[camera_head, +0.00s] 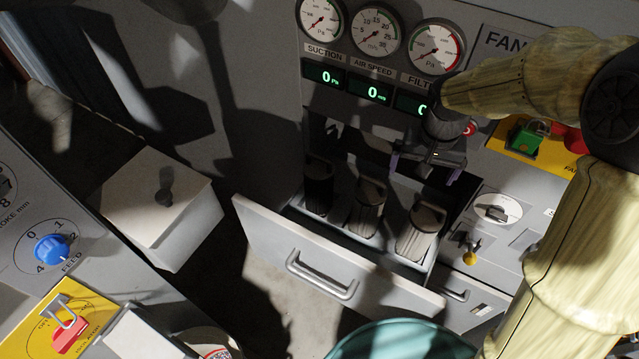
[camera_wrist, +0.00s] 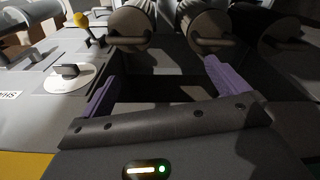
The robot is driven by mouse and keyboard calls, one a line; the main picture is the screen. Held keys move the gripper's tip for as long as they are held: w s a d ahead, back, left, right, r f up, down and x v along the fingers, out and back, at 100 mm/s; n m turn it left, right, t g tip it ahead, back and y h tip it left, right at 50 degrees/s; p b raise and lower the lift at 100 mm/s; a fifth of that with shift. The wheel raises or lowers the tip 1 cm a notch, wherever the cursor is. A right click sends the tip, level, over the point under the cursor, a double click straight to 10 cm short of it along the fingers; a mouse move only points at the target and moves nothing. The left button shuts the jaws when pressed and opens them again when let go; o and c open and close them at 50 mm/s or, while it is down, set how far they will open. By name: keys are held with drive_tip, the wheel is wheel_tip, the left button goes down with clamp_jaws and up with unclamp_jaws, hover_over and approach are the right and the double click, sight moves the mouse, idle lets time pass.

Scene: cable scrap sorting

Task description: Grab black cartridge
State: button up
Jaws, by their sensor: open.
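The black cartridge (camera_head: 318,188) stands at the left end of the open drawer (camera_head: 335,262) in the head view, with two lighter grey cartridges, the middle one (camera_head: 366,210) and the right one (camera_head: 416,236), to its right. In the wrist view a dark cartridge, seemingly the black one (camera_wrist: 272,27), is at the upper right, partly in shadow. My gripper (camera_head: 424,169) is open and empty, above and behind the drawer, to the right of the black cartridge and apart from it. Its two purple fingers also show in the wrist view (camera_wrist: 163,85).
The panel with gauges (camera_head: 376,30) rises behind the drawer. A teal round container (camera_head: 400,340) sits in front of the drawer. A yellow-tipped lever (camera_head: 469,256) and a dial (camera_head: 495,208) are on the right.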

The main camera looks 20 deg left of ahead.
drive_tip(key=w+a+r+p, duration=0.2)
drive_tip(key=a, duration=1)
wheel_tip(320, 180, up, 2)
drive_tip(key=g+p, duration=0.1)
hover_over(316, 155)
drive_tip(key=shift+r, duration=0.1)
drive_tip(key=f+p, duration=0.1)
drive_tip(key=f, duration=0.3)
drive_tip(key=f+p, duration=0.1)
drive_tip(key=f, duration=0.2)
drive_tip(key=f+p, duration=0.2)
drive_tip(key=f, duration=0.2)
drive_tip(key=shift+w+d+f, duration=0.25)
drive_tip(key=shift+w+f, duration=0.05)
drive_tip(key=shift+f, duration=0.05)
drive_tip(key=shift+s+a+f, duration=0.15)
drive_tip(key=shift+a+f, duration=0.05)
drive_tip(key=shift+f, duration=0.1)
drive_tip(key=shift+s, duration=0.15)
